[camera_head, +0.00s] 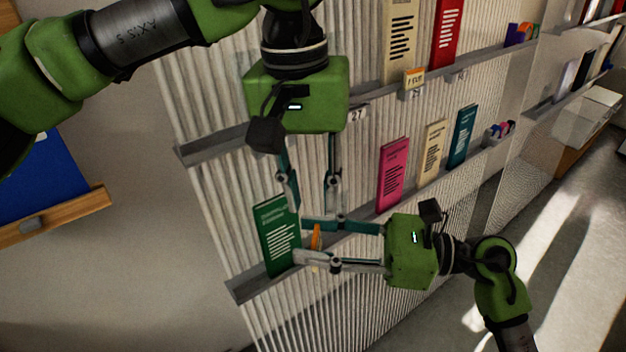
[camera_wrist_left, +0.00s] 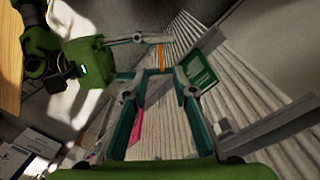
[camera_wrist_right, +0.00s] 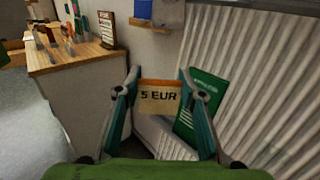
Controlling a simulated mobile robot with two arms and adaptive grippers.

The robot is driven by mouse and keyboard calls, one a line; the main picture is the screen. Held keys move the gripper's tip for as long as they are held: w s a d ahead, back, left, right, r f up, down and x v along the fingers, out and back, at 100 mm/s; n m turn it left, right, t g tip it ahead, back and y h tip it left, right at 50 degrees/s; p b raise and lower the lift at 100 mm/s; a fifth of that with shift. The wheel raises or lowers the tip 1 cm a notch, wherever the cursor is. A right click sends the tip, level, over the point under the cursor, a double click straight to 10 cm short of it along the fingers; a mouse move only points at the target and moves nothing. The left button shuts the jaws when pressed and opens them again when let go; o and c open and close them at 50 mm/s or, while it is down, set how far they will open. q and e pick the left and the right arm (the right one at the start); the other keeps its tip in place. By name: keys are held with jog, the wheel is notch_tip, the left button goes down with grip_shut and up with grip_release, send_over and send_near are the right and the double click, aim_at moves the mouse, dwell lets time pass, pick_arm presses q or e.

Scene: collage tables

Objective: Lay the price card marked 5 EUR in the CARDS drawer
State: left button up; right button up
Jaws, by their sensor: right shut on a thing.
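The price card (camera_wrist_right: 159,98), orange and cream, reads 5 EUR in the right wrist view. My right gripper (camera_head: 302,241) is shut on it, with a finger at each side edge. The card shows edge-on as an orange strip (camera_head: 316,237) in the head view, by the lowest ledge and just right of a green book. It also shows in the left wrist view (camera_wrist_left: 162,57). My left gripper (camera_head: 315,207) hangs just above the right one, its fingers apart and nothing between them. I cannot make out the CARDS drawer in any view.
The green book (camera_head: 276,236) leans on the lowest ledge (camera_head: 250,287) of the ribbed wall. A pink book (camera_head: 392,175) and others stand on the ledge to the right. A wooden counter (camera_wrist_right: 78,58) with small items is at the left in the right wrist view. My two grippers are close together.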

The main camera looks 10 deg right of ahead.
aim_at(317, 237)
pick_arm(q)
jog(key=f, duration=0.7)
jog(key=d+f, duration=0.1)
jog(key=f, duration=0.2)
jog(key=shift+s+f, duration=0.15)
jog(key=shift+f, duration=0.15)
jog(key=shift+c, duration=0.4)
grip_shut()
pick_arm(e)
jog(key=o, duration=0.8)
